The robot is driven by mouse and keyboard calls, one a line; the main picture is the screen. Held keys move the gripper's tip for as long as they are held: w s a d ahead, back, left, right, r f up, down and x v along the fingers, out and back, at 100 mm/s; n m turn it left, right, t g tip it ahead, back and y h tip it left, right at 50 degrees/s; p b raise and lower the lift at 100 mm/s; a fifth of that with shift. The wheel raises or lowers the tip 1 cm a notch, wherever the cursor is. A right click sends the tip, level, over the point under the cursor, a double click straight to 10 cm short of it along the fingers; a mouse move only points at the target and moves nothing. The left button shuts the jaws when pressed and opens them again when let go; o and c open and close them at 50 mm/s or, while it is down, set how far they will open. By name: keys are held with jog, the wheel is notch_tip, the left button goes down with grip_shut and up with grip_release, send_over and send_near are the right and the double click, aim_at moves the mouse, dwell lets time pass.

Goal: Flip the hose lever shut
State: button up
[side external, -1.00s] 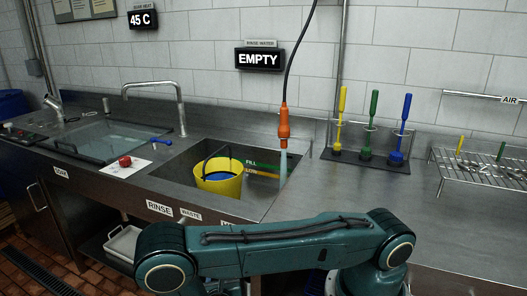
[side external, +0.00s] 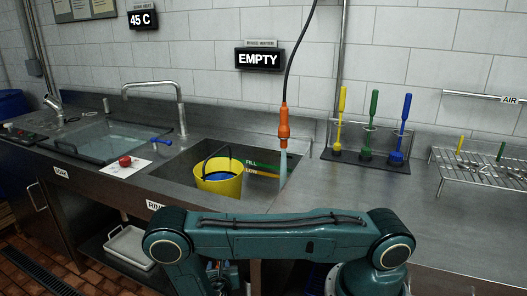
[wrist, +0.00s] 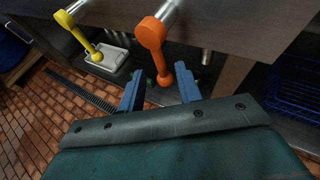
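In the wrist view an orange lever (wrist: 153,50) hangs from a pipe stub on the front below the counter. Its knob end points down, toward my gripper. It matches the orange hose nozzle (side external: 284,122), which hangs over the sink with a pale stream below it. My gripper (wrist: 159,90) is open, with one blue finger on each side of the lever's lower end. I cannot tell whether either finger touches it. In the side view my fingers are hidden below the arm.
A yellow lever (wrist: 79,32) hangs to the left of the orange one. A white tray (wrist: 108,58) and a blue rack (wrist: 295,88) lie below the counter. A yellow bucket (side external: 219,174) stands in the sink. The wall display (side external: 259,58) reads EMPTY.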

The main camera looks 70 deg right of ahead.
jog(key=x, duration=0.6)
jog(key=shift+w+d+f, duration=0.15)
jog(key=shift+w+d, duration=0.05)
jog(key=shift+d, duration=0.05)
jog(key=shift+c, duration=0.4)
grip_shut()
